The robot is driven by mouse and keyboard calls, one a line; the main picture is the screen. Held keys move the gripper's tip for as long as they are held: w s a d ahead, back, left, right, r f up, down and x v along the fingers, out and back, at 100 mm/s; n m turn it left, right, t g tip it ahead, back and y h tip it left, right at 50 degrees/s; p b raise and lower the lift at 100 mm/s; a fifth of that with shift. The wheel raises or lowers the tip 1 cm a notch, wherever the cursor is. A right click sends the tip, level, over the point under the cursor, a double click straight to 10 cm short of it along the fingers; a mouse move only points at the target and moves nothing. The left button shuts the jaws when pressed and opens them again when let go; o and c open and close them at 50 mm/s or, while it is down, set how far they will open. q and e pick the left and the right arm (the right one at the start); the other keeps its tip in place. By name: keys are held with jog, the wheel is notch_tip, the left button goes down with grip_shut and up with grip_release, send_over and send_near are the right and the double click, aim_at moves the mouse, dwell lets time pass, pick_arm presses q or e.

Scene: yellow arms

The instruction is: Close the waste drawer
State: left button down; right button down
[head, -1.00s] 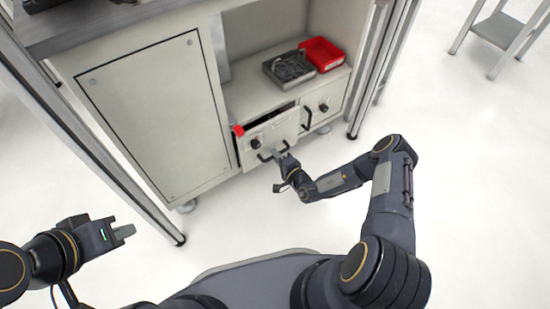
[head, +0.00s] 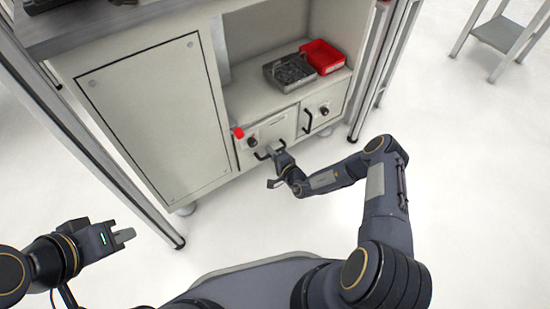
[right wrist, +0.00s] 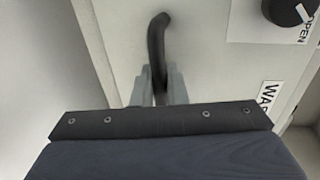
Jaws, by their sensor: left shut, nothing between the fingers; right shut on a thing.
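The waste drawer (head: 262,133) is the left of two small drawers low in the grey cabinet. Its front looks flush with the cabinet in the head view, with no gap visible along its top. My right gripper (head: 271,151) is at the drawer front, shut on its black handle (right wrist: 157,40). In the right wrist view the gripper's fingers (right wrist: 158,86) sit on either side of the handle's lower part. A black knob (right wrist: 287,10) and part of a label (right wrist: 270,100) show on the drawer front. My left gripper (head: 124,236) is shut and empty, away at the lower left.
On the shelf above are a dark tray (head: 289,73) and a red bin (head: 322,56). Metal posts flank the cabinet; the floor in front is clear.

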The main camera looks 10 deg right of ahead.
jog(key=shift+w+a+r, duration=0.1)
jog(key=shift+w+a, duration=0.1)
jog(key=shift+w, duration=0.65)
jog(key=c, duration=1.8)
grip_release()
jog(key=shift+w+a, duration=0.1)
jog(key=p+v, duration=0.3)
jog(key=v, duration=0.5)
jog(key=shift+p, duration=0.35)
